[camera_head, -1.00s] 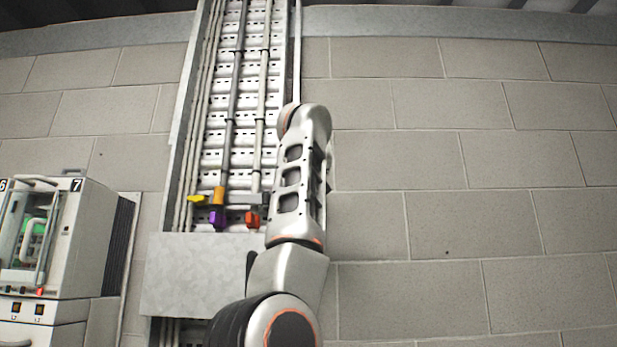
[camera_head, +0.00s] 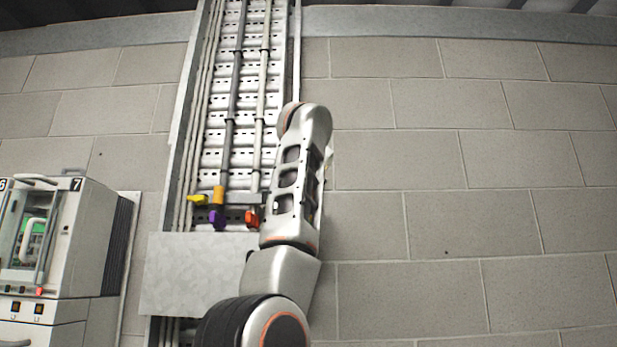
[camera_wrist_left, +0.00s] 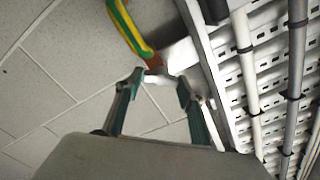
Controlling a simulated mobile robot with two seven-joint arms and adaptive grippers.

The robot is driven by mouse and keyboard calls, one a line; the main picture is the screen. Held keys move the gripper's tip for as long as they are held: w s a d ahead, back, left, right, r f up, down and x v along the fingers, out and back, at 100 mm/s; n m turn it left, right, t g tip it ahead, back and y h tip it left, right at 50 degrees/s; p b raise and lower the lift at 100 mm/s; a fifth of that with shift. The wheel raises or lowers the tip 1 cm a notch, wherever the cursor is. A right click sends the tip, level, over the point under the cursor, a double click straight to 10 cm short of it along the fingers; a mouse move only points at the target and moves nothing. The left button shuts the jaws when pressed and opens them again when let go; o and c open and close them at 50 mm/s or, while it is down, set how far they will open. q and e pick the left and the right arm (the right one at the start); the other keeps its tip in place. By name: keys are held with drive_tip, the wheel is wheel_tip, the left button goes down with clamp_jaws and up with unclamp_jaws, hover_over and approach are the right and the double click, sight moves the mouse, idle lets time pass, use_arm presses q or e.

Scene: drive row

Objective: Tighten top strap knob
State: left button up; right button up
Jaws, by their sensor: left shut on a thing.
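In the left wrist view, a green-and-yellow strap (camera_wrist_left: 128,24) comes down from the top and ends in a copper-brown lug (camera_wrist_left: 154,63) beside the metal tray edge. A small pale knob (camera_wrist_left: 160,78) sits just below the lug, partly hidden by the fingers. My left gripper (camera_wrist_left: 160,82) has its teal-padded fingertips on either side of the knob and is shut on it. In the head view my left arm stands in front of the right side of the tray and hides the gripper, the knob and the strap. My right gripper is in neither view.
A tall cable tray (camera_head: 243,90) with grey conduits runs up the block wall (camera_head: 430,160). Yellow, orange, purple and red clamps (camera_head: 251,218) sit low on it, above a plain metal cover (camera_head: 195,275). A cabinet (camera_head: 75,235) marked 7 stands left. The wall right of my arm is clear.

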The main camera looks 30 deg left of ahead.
use_arm(q)
drive_tip(key=shift+m, duration=0.8)
drive_tip(key=o, duration=1.1)
drive_tip(key=shift+o, duration=0.2)
drive_tip(key=v, duration=1.2)
